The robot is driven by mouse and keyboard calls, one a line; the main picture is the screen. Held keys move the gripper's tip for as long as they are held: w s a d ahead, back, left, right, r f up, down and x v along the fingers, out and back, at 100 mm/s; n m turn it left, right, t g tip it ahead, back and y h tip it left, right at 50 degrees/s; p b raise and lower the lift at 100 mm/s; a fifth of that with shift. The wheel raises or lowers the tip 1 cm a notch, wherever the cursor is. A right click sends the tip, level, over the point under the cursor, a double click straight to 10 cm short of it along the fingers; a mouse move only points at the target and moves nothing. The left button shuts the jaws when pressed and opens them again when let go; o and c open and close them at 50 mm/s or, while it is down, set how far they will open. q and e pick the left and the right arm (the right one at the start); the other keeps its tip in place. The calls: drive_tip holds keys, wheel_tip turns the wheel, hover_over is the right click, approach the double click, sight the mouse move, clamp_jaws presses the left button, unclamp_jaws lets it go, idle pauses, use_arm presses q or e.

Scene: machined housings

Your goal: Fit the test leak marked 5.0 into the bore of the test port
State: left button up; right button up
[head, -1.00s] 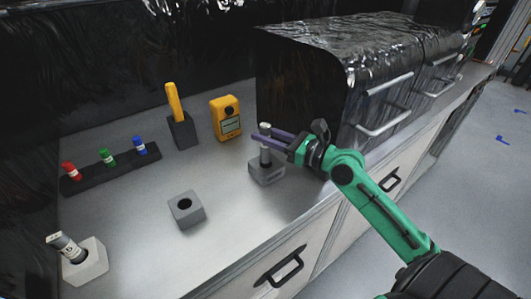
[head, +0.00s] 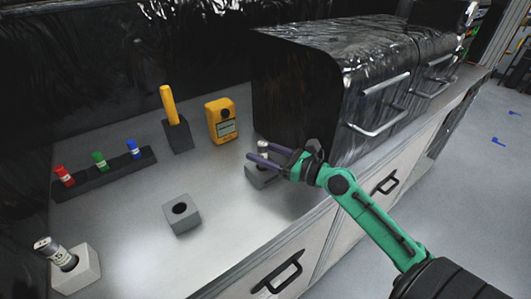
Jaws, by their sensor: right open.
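My right gripper (head: 262,160) is open, its two dark fingers reaching left around or beside a small metal cylinder (head: 263,145). That cylinder stands at a grey block (head: 256,182) near the dark oven-like box; the fingers hide much of it, and no marking on it is readable. A second grey cylinder with a white label (head: 48,248) leans in a pale block (head: 80,277) at the front left; its label shows a 5, but the full number is unclear. A grey block with an empty round bore (head: 182,217) sits mid-bench. My left gripper is not in view.
A black rack (head: 108,177) holds red, green and blue capped vials. Behind stand a yellow handle in a dark holder (head: 178,135) and a yellow meter (head: 222,121). The foil-covered box (head: 295,95) blocks the right. Bench room around the bored block is clear.

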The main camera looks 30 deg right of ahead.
drive_tip(key=b+v, duration=0.4)
drive_tip(key=v, duration=0.7)
drive_tip(key=shift+s+d, duration=0.25)
drive_tip(key=shift+s, duration=0.05)
drive_tip(key=shift+s+r, duration=0.1)
drive_tip(key=shift+s, duration=0.05)
